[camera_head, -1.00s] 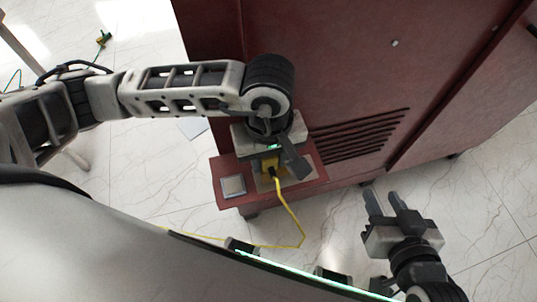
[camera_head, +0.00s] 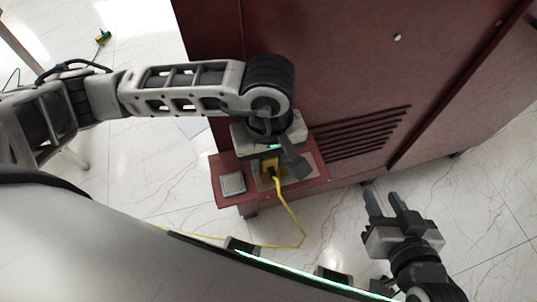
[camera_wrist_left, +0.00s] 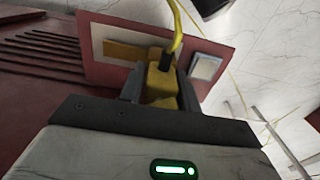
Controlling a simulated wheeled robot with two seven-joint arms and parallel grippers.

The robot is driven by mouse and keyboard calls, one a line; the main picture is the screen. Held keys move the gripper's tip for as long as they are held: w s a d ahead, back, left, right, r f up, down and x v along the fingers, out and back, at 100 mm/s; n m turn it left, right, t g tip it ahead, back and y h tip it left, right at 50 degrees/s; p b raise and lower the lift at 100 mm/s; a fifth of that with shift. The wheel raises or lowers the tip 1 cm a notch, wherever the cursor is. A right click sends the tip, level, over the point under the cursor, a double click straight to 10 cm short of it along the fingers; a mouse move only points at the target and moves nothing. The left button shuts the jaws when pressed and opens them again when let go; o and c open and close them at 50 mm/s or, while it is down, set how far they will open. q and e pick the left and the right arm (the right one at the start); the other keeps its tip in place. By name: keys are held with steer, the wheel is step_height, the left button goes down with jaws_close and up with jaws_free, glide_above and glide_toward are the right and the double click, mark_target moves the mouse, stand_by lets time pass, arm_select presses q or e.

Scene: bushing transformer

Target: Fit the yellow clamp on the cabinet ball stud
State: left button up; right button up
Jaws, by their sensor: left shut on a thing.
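My left gripper (camera_head: 281,166) is shut on the yellow clamp (camera_head: 270,164), just above the red ledge at the cabinet's foot. In the left wrist view the clamp (camera_wrist_left: 163,84) sits between the fingers, with a black plug and yellow cable (camera_wrist_left: 177,25) coming out of it. The gripper hides part of the clamp. A small pale round stud (camera_head: 397,37), perhaps the ball stud, sits on the dark red cabinet (camera_head: 340,60) and is well apart from the clamp. My right gripper (camera_head: 384,198) is open and empty, in front of the cabinet at lower right.
The red ledge (camera_head: 235,208) bears a grey square plate (camera_head: 232,184); a yellow strip (camera_wrist_left: 125,50) also shows there in the left wrist view. The yellow cable (camera_head: 292,213) hangs toward the floor. Vent slats (camera_head: 365,133) are beside the ledge. A green-and-yellow piece (camera_head: 102,38) lies at far left.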

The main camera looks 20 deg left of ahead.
arm_select(q)
steer(key=shift+f+b, duration=0.35)
steer(key=shift+b, duration=0.05)
arm_select(e)
steer(key=shift+f, duration=0.45)
arm_select(q)
steer(key=o, duration=1.1)
steer(key=shift+c, duration=0.2)
arm_select(e)
steer(key=shift+f, duration=0.1)
arm_select(q)
steer(key=shift+r+p, duration=0.35)
steer(key=shift+r, duration=0.15)
step_height(320, 180, up, 4)
steer(key=shift+r+p, duration=0.15)
steer(key=shift+p, duration=1.05)
step_height(320, 180, up, 6)
steer(key=p, duration=0.2)
steer(key=shift+p, duration=0.35)
steer(key=shift+r, duration=0.35)
arm_select(e)
step_height(320, 180, up, 4)
steer(key=shift+r, duration=0.1)
